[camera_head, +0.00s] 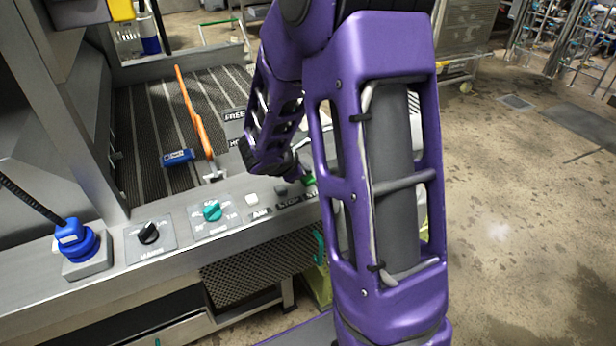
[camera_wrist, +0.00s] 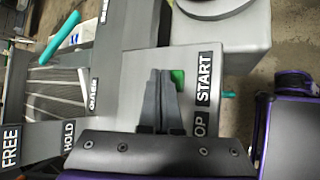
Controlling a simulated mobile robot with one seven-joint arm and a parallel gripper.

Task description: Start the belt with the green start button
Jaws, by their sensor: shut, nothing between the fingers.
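The green start button (camera_head: 309,180) is on the sloped control panel, beside my forearm in the head view. In the wrist view the green button (camera_wrist: 178,78) shows just right of my fingertips, partly hidden by them, near a START label (camera_wrist: 204,78). My gripper (camera_wrist: 160,73) is shut and empty, its two fingers together and pointing at the panel right beside the button. I cannot tell whether a fingertip touches the button. In the head view my arm covers part of the panel around it. Part of a STOP label (camera_wrist: 199,124) shows below START.
Left along the panel are a white button (camera_head: 252,199), a teal knob (camera_head: 212,211), a black knob (camera_head: 148,234) and a blue plug (camera_head: 72,236). An orange lever (camera_head: 193,112) stands by the FREE and HOLD labels. A ribbed belt (camera_head: 145,120) lies behind. Open floor is at right.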

